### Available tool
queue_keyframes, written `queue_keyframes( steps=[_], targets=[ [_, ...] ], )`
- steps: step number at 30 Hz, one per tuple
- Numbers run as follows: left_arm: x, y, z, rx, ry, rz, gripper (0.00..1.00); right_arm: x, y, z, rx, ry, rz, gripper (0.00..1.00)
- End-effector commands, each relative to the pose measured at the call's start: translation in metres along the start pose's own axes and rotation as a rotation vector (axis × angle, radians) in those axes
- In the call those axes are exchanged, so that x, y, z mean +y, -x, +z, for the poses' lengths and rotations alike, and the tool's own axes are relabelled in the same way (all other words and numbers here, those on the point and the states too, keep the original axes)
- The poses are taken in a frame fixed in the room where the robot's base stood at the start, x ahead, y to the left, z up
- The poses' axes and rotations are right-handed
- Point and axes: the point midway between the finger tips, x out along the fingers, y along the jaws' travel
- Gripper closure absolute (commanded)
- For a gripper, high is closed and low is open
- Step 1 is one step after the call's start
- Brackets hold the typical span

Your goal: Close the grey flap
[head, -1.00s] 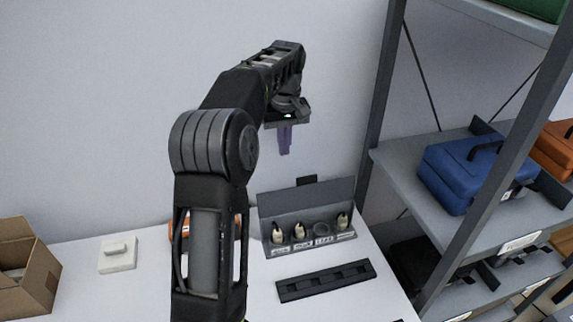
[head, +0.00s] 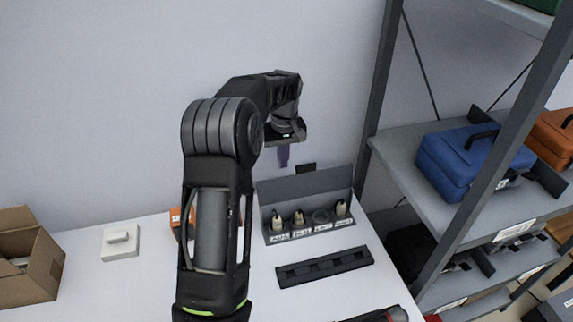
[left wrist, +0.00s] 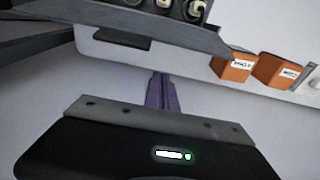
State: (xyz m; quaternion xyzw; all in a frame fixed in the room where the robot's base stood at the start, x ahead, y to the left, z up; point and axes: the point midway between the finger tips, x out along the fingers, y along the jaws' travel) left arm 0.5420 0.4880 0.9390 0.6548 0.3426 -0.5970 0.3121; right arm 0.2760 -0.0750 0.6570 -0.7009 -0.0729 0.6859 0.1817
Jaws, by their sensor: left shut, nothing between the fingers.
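The grey flap (head: 305,183) stands raised at the back of a grey panel box (head: 312,231) on the white table. The box's front carries several pale plugs with labels and one round empty socket. In the left wrist view the flap (left wrist: 150,23) shows at the top, with the plugs beyond it. My left gripper (head: 283,156) has purple fingers pointing down, shut and empty. It hangs above and behind the flap's top edge, apart from it. The fingers also show in the left wrist view (left wrist: 162,92). My right gripper is not in view.
A black slotted strip (head: 324,266) lies in front of the box. An orange box (head: 176,220) is partly hidden behind my arm. A white switch block (head: 120,241) and a cardboard box (head: 28,258) stand left. A shelf with a blue case (head: 470,160) stands right.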

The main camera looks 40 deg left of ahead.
Motion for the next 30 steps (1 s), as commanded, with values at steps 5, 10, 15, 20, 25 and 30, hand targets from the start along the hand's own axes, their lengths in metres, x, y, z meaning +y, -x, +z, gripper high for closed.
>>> queue_keyframes(
  steps=[5, 10, 15, 20, 25, 30],
  targets=[
    [0.000, 0.006, 0.022, 0.000, -0.002, 0.002, 1.00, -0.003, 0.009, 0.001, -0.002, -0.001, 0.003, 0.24],
    [0.000, 0.009, 0.035, 0.000, 0.001, 0.001, 1.00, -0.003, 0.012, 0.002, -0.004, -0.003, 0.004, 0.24],
    [0.000, 0.009, 0.038, 0.001, 0.000, 0.000, 1.00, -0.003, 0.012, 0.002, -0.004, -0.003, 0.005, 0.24],
    [0.000, 0.009, 0.038, 0.000, 0.000, 0.000, 1.00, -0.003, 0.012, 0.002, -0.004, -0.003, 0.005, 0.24],
    [0.002, 0.009, 0.037, 0.005, -0.001, 0.000, 1.00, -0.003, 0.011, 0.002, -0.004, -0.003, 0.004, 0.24],
    [0.010, 0.008, 0.030, 0.032, 0.000, -0.002, 1.00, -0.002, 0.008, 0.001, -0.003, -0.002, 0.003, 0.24]
  ],
)
